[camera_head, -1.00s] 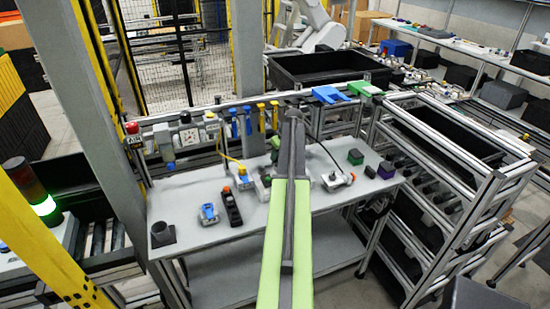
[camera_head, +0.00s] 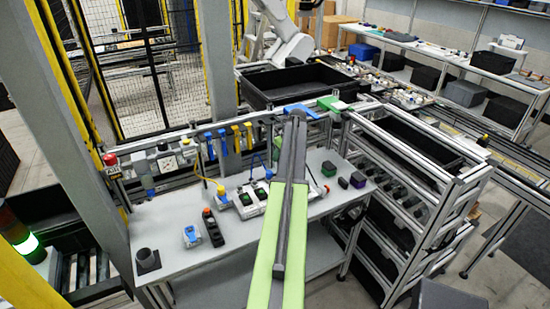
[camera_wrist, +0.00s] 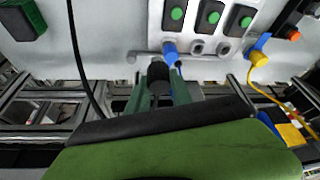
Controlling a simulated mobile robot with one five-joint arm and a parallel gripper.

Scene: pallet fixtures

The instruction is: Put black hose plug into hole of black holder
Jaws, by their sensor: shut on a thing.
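In the wrist view my gripper (camera_wrist: 158,92) is shut on the black hose plug (camera_wrist: 158,74), between its two dark green fingers. The plug points at a pale panel (camera_wrist: 135,28) and looks apart from it, just below a blue plug (camera_wrist: 170,50) seated there. Black holder blocks (camera_wrist: 206,30) with green buttons stand on the panel. Two empty round openings (camera_wrist: 197,47) show beside the blue plug. I cannot tell which one belongs to the black holder. In the head view the pale fixture (camera_head: 247,208) lies left of my arm, which hides my gripper and the plug.
A thin black hose (camera_wrist: 78,55) hangs at the left. On the table (camera_head: 195,270) stand a black block with an orange top (camera_head: 212,228), a blue-and-white piece (camera_head: 190,236) and a black cup (camera_head: 147,259).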

